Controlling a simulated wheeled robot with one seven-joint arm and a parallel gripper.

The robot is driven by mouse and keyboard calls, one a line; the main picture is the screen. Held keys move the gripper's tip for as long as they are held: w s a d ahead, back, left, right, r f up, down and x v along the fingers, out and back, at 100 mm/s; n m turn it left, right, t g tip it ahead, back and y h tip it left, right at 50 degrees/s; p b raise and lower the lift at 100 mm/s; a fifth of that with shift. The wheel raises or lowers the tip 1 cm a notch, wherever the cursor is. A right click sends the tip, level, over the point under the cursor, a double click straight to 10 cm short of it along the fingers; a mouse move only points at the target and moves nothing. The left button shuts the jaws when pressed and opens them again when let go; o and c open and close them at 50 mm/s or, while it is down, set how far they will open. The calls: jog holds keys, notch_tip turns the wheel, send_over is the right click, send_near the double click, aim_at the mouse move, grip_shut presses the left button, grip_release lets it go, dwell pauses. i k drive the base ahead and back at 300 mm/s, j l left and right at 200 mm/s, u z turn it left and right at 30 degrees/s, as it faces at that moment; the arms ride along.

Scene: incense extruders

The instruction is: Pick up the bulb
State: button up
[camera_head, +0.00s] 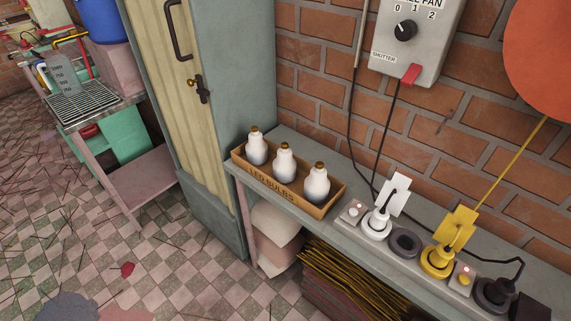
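Three white bulbs with brass-coloured tops and greyish lower parts stand upright in a brown tray (325,208) marked "LED BULBS". They are the left bulb (257,148), the middle bulb (284,164) and the right bulb (317,184). The tray sits at the left end of a narrow grey-green shelf (349,237) against the brick wall. The bottoms of the bulbs are hidden by the tray's front wall. My gripper is not in view.
Right of the tray on the shelf are a white plug-like holder (377,224), a dark ring (405,243), a yellow holder (437,261) and a black one (493,293), with cords. A cabinet (236,90) stands left; a control box (418,40) hangs above.

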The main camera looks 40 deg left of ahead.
aim_at(284, 166)
jog(key=i+j, duration=0.1)
jog(key=j, duration=3.05)
